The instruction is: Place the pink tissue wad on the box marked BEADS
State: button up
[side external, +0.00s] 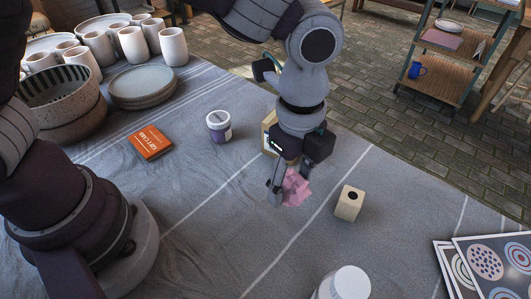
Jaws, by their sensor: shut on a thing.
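The pink tissue wad (297,188) is crumpled and sits between the fingers of my gripper (283,190), which points down and is shut on it. The wad is low over the grey cloth, and I cannot tell if it touches the cloth. A tan box (268,130) stands just behind my gripper, mostly hidden by it. No BEADS lettering is readable on it, so I cannot tell if it is the box marked BEADS.
A pale block (349,204) with a dark hole stands right of my gripper. A purple paint jar (219,127) and an orange box (150,143) are to the left. A white jar (345,284) stands in front. Plates (142,82), bowls and cups fill the far left.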

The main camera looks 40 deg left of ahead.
jog(key=s+a+r+n, duration=0.1)
jog(key=s+a+r, duration=0.1)
jog(key=a, duration=0.6)
jog(key=s+a+r+n, duration=0.1)
jog(key=s+a, duration=0.1)
jog(key=a, duration=0.5)
send_over(276, 112)
jog(key=s+d, duration=0.2)
jog(key=s, duration=0.1)
jog(key=shift+s+a+f, duration=0.1)
jog(key=shift+s+f, duration=0.1)
jog(key=shift+f, duration=0.45)
jog(key=shift+w+f, duration=0.15)
jog(key=shift+w, duration=0.35)
jog(key=shift+f, duration=1.6)
jog(key=shift+f, duration=0.1)
jog(key=shift+o, duration=1.2)
jog(key=o, duration=0.4)
jog(key=shift+o, duration=0.2)
